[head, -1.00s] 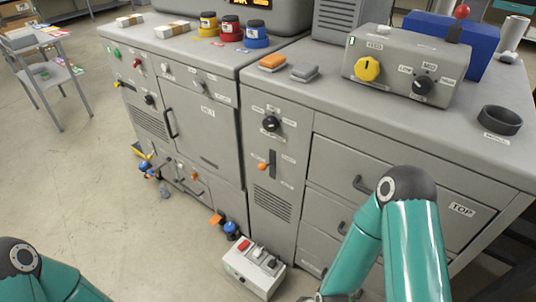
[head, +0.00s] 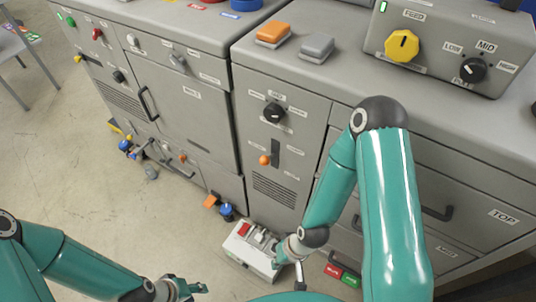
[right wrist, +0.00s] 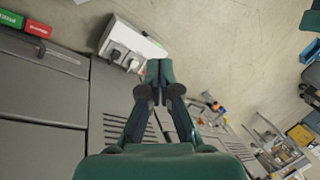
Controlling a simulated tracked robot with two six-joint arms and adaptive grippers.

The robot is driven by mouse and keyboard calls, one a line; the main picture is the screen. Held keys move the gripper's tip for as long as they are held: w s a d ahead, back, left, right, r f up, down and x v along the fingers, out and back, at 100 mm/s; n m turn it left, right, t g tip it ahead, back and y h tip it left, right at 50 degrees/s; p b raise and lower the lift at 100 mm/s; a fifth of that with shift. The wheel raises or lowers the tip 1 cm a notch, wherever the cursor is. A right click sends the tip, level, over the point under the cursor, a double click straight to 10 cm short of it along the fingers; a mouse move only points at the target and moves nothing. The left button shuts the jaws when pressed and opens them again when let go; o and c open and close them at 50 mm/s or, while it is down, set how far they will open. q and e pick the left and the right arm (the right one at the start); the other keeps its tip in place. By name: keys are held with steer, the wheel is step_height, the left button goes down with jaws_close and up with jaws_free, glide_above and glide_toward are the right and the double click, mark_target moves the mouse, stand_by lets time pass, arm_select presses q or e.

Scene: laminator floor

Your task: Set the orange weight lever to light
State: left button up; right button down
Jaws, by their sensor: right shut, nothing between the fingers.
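An orange lever knob (head: 264,160) sits beside a dark vertical slot on the front of the right grey cabinet, below a black rotary knob. Small labels around it are too small to read. Another small orange lever (head: 182,157) shows low on the left machine; I cannot tell from labels which is the weight lever. My right gripper (head: 279,256) is low in front of the cabinet, by the white switch box and apart from both levers. In the right wrist view its fingers (right wrist: 157,84) are together and empty. My left gripper (head: 190,289) is at the bottom edge; its jaw opening is unclear.
The white box (head: 250,250) with a red switch stands on the floor against the cabinet. Orange and grey blocks (head: 272,35) and a control box with a yellow knob (head: 402,46) sit on top. Drawer handles (head: 437,213) stick out at right.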

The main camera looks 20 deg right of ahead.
steer(key=w+d+r+n+t+b, duration=0.4)
steer(key=w+r+t+b, duration=0.1)
steer(key=w+r, duration=0.6)
steer(key=w+d+r+n+t+b, duration=0.1)
steer(key=w+d+r+n+t, duration=0.1)
steer(key=r+n, duration=0.2)
steer(key=w+d+r+n+t+y+b, duration=0.1)
steer(key=w+d+r+n+t+b, duration=0.1)
steer(key=r, duration=0.8)
steer(key=shift+d+r+n+t, duration=0.15)
steer(key=shift+d+n+t, duration=0.4)
steer(key=shift+n, duration=0.35)
